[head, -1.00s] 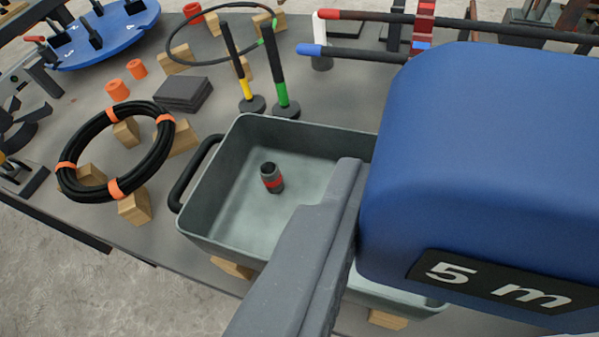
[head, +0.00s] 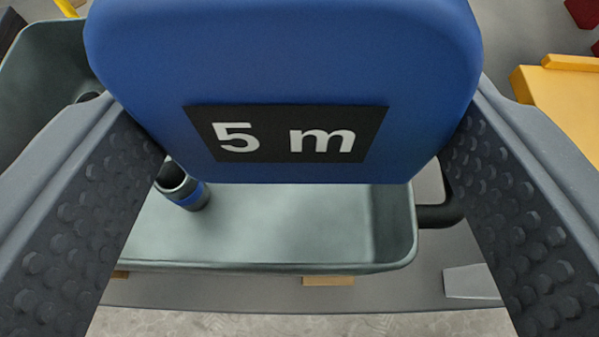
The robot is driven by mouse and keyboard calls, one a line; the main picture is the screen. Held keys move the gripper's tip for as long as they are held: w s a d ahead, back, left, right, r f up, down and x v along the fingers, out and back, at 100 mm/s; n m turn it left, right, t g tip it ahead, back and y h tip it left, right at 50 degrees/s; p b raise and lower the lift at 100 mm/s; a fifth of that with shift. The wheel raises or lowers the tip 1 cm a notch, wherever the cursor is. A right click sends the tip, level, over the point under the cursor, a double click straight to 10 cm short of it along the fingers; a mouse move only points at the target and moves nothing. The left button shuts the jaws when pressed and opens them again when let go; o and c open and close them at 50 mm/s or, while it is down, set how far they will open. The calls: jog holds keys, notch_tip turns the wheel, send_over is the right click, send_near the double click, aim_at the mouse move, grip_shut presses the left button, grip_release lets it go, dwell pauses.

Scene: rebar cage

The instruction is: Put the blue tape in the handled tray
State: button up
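The blue tape (head: 290,60) is a rounded blue case with a black "5 m" label, large in the upper middle of the head view. My gripper (head: 300,150) has one textured grey finger on each side of it, and both fingers appear pressed to its sides. The case is held over the grey-green handled tray (head: 395,225), apparently above its floor. A black handle (head: 440,214) shows at the tray's right end. The case and left finger hide the tray's back and middle.
A dark cylinder with a blue band (head: 185,188) stands in the tray, left of centre. More grey-green tray wall (head: 45,65) shows at upper left, with another dark cylinder. A yellow object (head: 565,105) lies to the right. The tray floor right of the blue-banded cylinder looks clear.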

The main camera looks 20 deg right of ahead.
jog(key=shift+f, duration=0.8)
jog(key=shift+f, duration=0.4)
jog(key=shift+f, duration=0.25)
jog(key=o, duration=1.2)
jog(key=shift+c, duration=0.2)
jog(key=shift+r, duration=0.25)
jog(key=p+v, duration=0.1)
jog(key=v, duration=1.1)
jog(key=shift+r, duration=0.35)
jog(key=shift+r, duration=0.1)
